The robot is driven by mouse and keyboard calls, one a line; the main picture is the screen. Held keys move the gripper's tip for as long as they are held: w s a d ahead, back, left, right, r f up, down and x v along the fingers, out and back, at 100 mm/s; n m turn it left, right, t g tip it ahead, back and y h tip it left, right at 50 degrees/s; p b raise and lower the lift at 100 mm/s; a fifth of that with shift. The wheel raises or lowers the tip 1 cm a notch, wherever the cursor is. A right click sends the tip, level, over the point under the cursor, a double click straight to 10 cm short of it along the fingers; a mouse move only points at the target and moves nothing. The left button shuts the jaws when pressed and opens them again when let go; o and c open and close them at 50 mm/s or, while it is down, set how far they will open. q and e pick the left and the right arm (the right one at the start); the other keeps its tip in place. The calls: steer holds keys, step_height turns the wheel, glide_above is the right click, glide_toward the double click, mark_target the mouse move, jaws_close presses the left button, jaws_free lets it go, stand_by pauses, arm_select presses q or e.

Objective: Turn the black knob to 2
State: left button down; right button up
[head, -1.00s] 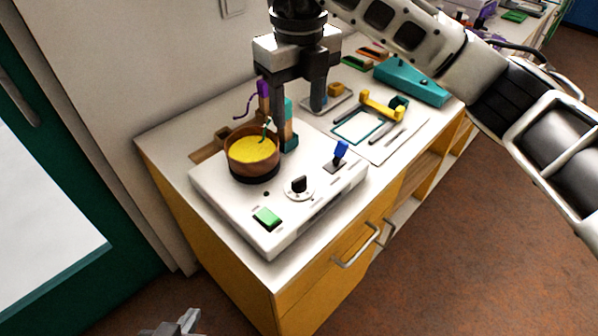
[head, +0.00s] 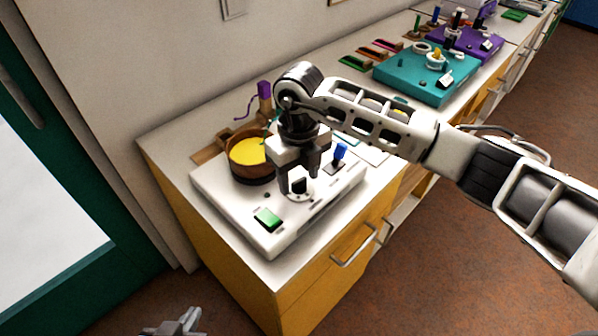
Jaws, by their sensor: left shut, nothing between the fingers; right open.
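The black knob (head: 299,187) stands on a round white dial (head: 297,198) on top of the white box (head: 240,211). The dial's marks are too small to read, so I cannot tell its setting. My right gripper (head: 298,181) points down, open, with its fingers on either side of the knob. I cannot tell whether they touch it. My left gripper (head: 182,322) is shut and empty, low at the bottom edge, well away from the box.
A green rocker button (head: 268,219) and a blue-handled lever (head: 340,151) flank the dial. A brown bowl with yellow contents (head: 248,153) sits behind on the box. A teal box (head: 425,82) stands further along the counter. The counter's front edge is close to the white box.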

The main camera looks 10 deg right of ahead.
arm_select(q)
steer(key=shift+w, duration=0.1)
arm_select(e)
steer(key=shift+f, duration=0.1)
steer(key=c, duration=1)
steer(key=shift+f+n+b, duration=0.15)
steer(key=shift+n+b, duration=0.65)
steer(key=shift+b, duration=0.2)
steer(key=n+b, duration=0.6)
steer(key=n, duration=0.1)
arm_select(q)
steer(key=f, duration=0.1)
steer(key=d+f+b, duration=0.1)
steer(key=f+h, duration=0.1)
steer(key=shift+w+d+f+n+t, duration=0.25)
steer(key=shift+w+f+n+t, duration=0.05)
steer(key=shift+n+t, duration=0.1)
arm_select(e)
steer(key=shift+n, duration=0.5)
steer(key=shift+r, duration=0.2)
arm_select(q)
steer(key=shift+r, duration=0.1)
